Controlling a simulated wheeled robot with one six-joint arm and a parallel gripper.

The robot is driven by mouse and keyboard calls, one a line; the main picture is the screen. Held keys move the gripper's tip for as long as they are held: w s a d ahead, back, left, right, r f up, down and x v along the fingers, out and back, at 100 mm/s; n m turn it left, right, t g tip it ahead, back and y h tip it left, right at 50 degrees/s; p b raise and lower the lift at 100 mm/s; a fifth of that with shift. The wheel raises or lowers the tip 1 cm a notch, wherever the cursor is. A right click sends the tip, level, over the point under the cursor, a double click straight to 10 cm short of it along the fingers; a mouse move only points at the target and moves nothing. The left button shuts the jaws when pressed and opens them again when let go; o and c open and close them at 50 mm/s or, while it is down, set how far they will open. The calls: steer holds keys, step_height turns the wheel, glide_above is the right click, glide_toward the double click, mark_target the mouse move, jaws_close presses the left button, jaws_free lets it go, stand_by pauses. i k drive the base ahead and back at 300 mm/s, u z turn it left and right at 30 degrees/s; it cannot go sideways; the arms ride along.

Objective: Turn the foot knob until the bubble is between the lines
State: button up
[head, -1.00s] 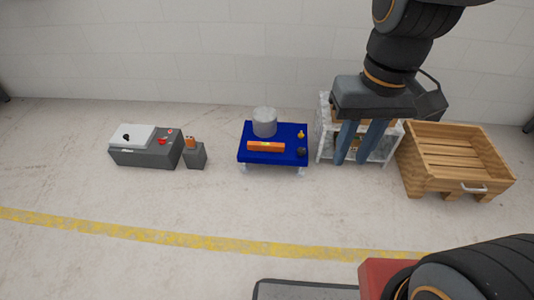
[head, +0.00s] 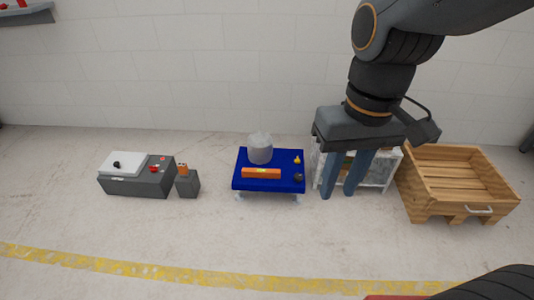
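A small blue table (head: 240,183) stands near the wall at picture centre. An orange spirit level (head: 250,173) lies along its front part. Its vial (head: 262,173) shows yellow-green, but the bubble and lines are too small to make out. A dark round knob (head: 298,177) sits at the table's front right corner; it looks like the foot knob. My gripper (head: 339,196) points down to the right of the table in the picture, in front of a white shelf. Its two blue fingers are apart with nothing seen between them.
A grey cylinder (head: 260,149) and a small yellow object (head: 297,160) stand on the table. The shelf (head: 378,180) and a wooden crate (head: 430,205) are to the right. A grey machine (head: 140,188) and small grey box (head: 188,186) are left. The floor in front is clear.

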mark_target(298, 178)
steer(key=z, duration=0.45)
steer(key=i, duration=1.2)
steer(key=u, duration=0.5)
